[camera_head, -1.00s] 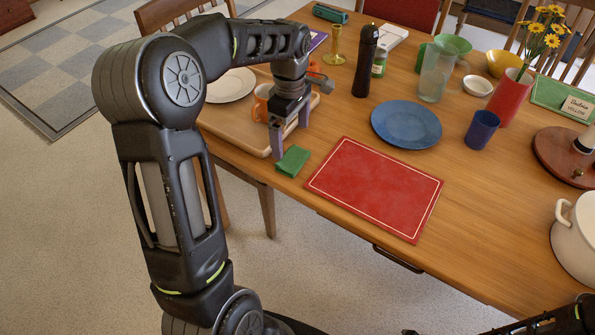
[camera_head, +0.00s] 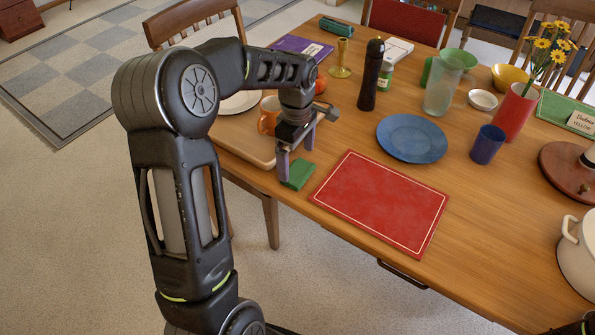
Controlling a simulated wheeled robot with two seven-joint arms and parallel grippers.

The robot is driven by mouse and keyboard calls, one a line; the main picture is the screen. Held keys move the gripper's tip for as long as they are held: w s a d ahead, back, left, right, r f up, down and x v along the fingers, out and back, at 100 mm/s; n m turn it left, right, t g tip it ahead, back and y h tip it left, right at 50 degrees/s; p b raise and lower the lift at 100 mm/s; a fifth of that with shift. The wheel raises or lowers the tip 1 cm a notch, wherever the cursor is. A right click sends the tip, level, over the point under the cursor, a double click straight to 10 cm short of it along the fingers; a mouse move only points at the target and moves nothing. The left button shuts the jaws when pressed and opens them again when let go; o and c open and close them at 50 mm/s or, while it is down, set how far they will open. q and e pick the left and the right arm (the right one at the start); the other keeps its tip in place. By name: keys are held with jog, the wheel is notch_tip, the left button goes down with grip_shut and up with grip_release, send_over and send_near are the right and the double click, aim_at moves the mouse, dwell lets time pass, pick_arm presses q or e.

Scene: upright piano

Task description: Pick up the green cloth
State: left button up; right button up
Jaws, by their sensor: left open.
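The green cloth (camera_head: 299,176) is a small folded piece near the front edge of the wooden table, just left of the red placemat. My left gripper (camera_head: 296,163) points down over the cloth. Its two fingers are apart, and the tips come down close to the cloth, one at its left side and one behind it. I cannot tell whether the fingers touch it. My right gripper is not visible; only a dark part of my right arm shows in the bottom right corner.
A wooden tray (camera_head: 240,146) with an orange mug (camera_head: 268,115) stands left of the gripper. The red placemat (camera_head: 382,203) lies to the right. Behind are a blue plate (camera_head: 411,138), a dark pepper mill (camera_head: 370,80) and a blue cup (camera_head: 487,144).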

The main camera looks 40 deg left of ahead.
aim_at(298, 168)
pick_arm(q)
notch_tip(298, 168, down, 4)
jog(key=shift+w+f, duration=0.1)
dwell(0.6)
jog(key=c, duration=1.1)
notch_tip(298, 168, up, 10)
jog(key=shift+r, duration=0.1)
dwell(0.5)
